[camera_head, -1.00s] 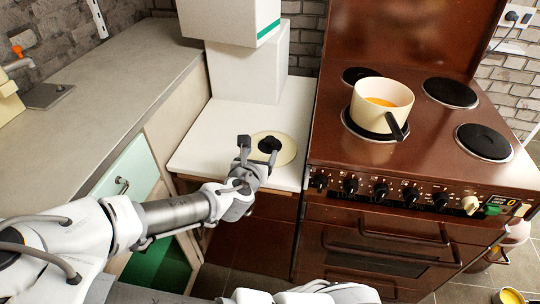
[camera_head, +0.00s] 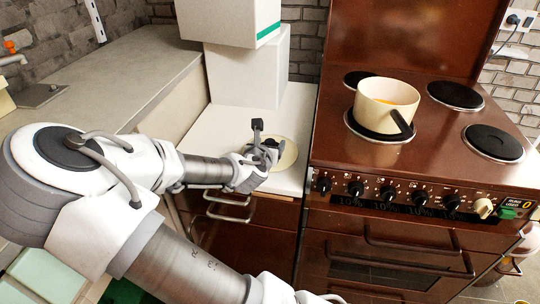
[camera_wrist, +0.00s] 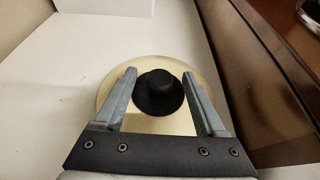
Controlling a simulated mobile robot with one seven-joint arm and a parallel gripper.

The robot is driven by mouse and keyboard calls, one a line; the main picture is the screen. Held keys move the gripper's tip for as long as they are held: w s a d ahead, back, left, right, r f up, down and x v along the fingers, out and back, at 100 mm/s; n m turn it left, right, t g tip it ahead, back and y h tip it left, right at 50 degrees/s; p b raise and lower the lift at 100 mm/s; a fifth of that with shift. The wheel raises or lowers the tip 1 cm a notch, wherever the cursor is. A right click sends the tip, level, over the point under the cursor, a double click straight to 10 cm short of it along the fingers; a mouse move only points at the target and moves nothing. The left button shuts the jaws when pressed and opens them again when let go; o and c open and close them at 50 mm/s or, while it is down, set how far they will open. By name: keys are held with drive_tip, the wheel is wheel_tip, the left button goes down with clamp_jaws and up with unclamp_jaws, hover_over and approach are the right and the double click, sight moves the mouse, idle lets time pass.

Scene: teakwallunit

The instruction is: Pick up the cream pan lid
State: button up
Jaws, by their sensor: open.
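The cream pan lid (camera_wrist: 160,68) lies flat on the white counter, with its black knob (camera_wrist: 158,92) up. My gripper (camera_wrist: 163,82) is open, with one finger on each side of the knob in the wrist view. I cannot tell whether the fingers touch the lid. In the head view the lid (camera_head: 289,156) is partly hidden behind my gripper (camera_head: 266,138), and the knob mostly so.
The brown stove (camera_head: 440,150) stands right of the white counter (camera_head: 225,128), its edge close to the lid. White boxes (camera_head: 248,68) stand at the counter's back. A grey worktop (camera_head: 110,85) is at left. Drawers with metal handles are below the counter.

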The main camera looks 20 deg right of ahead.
drive_tip(key=shift+w+d+f, duration=0.2)
drive_tip(key=shift+w+d, duration=0.05)
drive_tip(key=shift+w, duration=0.2)
clamp_jaws()
